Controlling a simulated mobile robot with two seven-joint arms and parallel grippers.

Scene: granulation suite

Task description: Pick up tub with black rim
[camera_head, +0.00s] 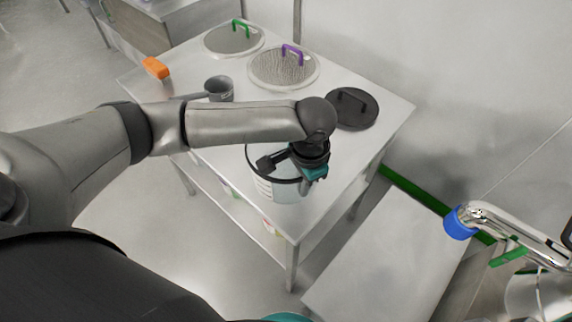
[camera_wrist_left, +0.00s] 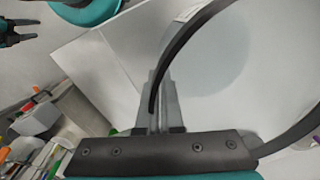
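The tub with black rim (camera_head: 284,191) stands upright at the front part of the steel table. Its wall is pale and translucent. My left gripper (camera_head: 305,186) is over the right side of its rim, pointing down. In the left wrist view, the black rim (camera_wrist_left: 192,38) curves to the fingers (camera_wrist_left: 160,104), which are close together with the rim at them; they look shut on it. The gripper base hides part of the rim. My right gripper (camera_wrist_left: 20,31) shows at the left edge of the wrist view, its dark fingers apart and empty.
The steel table (camera_head: 371,148) also holds a round black lid (camera_head: 355,113), a mesh sieve with purple handle (camera_head: 270,72), one with green handle (camera_head: 222,43), a grey scoop (camera_head: 219,90) and an orange block (camera_head: 156,68). A pipe with blue end (camera_head: 459,224) is at right.

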